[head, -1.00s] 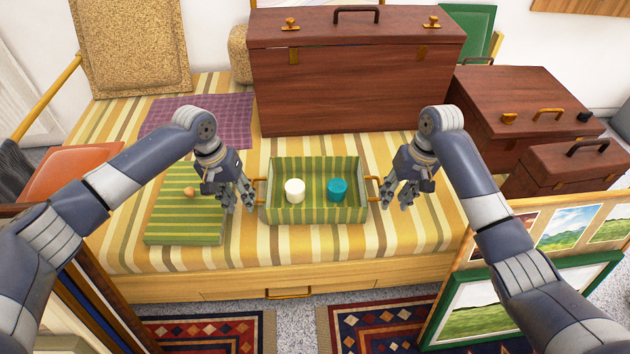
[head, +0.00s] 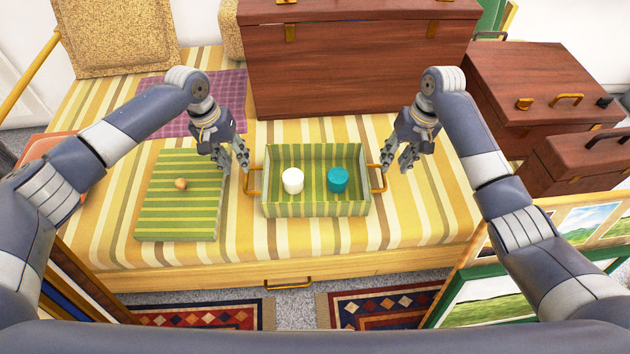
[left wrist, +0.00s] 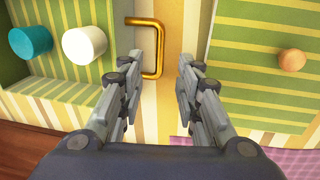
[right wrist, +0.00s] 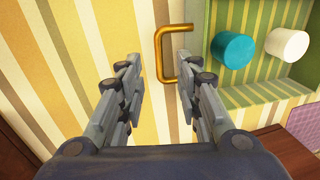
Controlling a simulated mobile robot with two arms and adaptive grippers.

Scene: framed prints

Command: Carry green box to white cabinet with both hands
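The green striped open box (head: 315,208) sits on the striped daybed, with a white cylinder (head: 293,180) and a teal cylinder (head: 337,179) inside. It has a brass handle at each end. My left gripper (head: 236,165) is open beside the left handle (head: 254,180); that handle also shows near its fingertips in the left wrist view (left wrist: 157,48). My right gripper (head: 397,165) is open beside the right handle (head: 378,180), which shows near its fingertips in the right wrist view (right wrist: 160,55). Neither gripper holds anything. I cannot make out a white cabinet.
A green striped lid (head: 180,215) with a wooden knob (head: 181,183) lies left of the box. A large brown case (head: 350,75) stands behind, and more brown cases (head: 540,85) stand at right. Framed prints (head: 490,295) lean at lower right. Rugs (head: 380,309) lie in front.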

